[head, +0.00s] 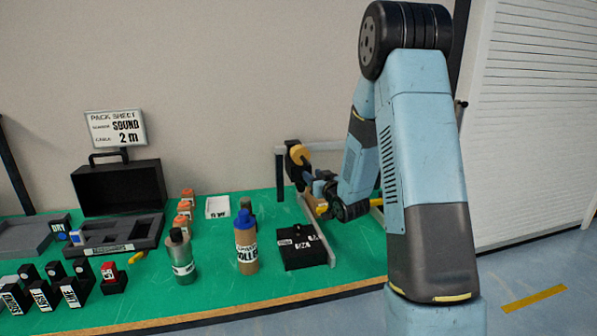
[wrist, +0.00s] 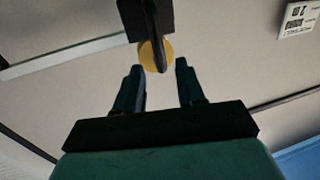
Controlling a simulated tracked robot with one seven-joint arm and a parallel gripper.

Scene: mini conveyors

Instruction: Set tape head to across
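The tape head (head: 296,160) is a black piece with a round yellow-orange roll, held on a grey frame at the back right of the green table. It also shows in the wrist view (wrist: 151,22), a black block with a narrow dark lever in front of the yellow disc. My gripper (wrist: 160,78) is open, its two dark fingers apart. The lever's lower end appears between and just beyond the fingertips; I cannot tell whether they touch. In the head view my gripper (head: 309,180) is close to the tape head, partly hidden by my arm.
A black box (head: 298,252) with labels, a blue-capped bottle (head: 246,245) and a grey-green bottle (head: 181,260) stand in front on the green table. Several orange-topped items stand left of centre. A black case (head: 119,190) and pack sheet sign (head: 116,130) are behind left.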

